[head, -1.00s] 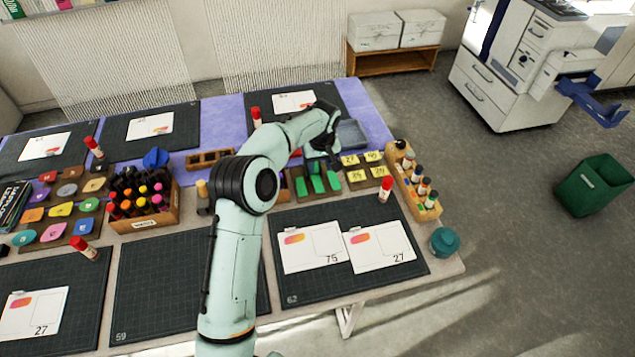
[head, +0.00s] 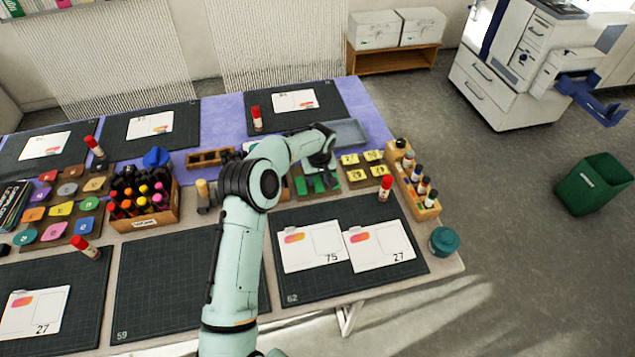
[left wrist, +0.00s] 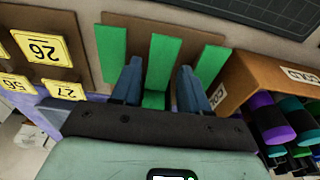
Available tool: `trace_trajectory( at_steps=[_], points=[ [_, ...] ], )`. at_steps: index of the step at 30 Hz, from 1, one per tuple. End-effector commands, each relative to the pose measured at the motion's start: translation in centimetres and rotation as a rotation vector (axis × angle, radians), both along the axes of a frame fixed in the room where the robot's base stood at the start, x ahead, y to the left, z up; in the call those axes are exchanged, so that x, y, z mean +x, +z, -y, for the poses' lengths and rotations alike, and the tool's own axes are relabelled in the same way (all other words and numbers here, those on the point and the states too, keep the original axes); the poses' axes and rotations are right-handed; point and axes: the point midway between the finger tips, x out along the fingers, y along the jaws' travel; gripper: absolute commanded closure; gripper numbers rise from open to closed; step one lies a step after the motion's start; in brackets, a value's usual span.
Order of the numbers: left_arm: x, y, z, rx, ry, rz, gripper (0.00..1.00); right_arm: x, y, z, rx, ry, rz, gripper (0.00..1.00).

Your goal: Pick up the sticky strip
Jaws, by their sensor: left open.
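Several green sticky strips lie on a brown board (head: 299,171) near the middle of the table in the head view. In the left wrist view I see a left strip (left wrist: 112,52), a middle strip (left wrist: 163,55) and a right strip (left wrist: 212,66) on it. My left gripper (left wrist: 157,82) is open, pointing down over this board. The middle strip shows between its two fingers, and nothing is clamped. In the head view my left gripper (head: 319,180) covers part of the strips. Whether the fingertips touch the board, I cannot tell. My right gripper is not in view.
Yellow number tags (head: 373,156) lie on a board to the right of the strips. A wooden rack of bottles (head: 421,205) stands farther right. A wooden box of markers (head: 163,214) stands to the left. A cutting mat (head: 290,212) with cards lies in front.

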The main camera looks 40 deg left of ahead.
Motion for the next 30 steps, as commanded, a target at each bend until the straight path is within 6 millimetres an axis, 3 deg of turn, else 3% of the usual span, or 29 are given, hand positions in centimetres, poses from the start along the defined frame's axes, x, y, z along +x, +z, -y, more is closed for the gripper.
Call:
trace_trajectory(
  at_steps=[21,24,30],
  points=[
    [0.01,-0.45,-0.01,0.000,0.000,0.000,0.55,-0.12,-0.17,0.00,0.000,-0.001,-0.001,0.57],
    [0.00,-0.47,0.00,0.000,0.000,0.000,0.80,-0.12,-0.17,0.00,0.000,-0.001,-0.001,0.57],
    [0.00,-0.46,0.00,0.000,0.000,0.000,0.80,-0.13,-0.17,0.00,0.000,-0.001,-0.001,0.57]
  ],
)
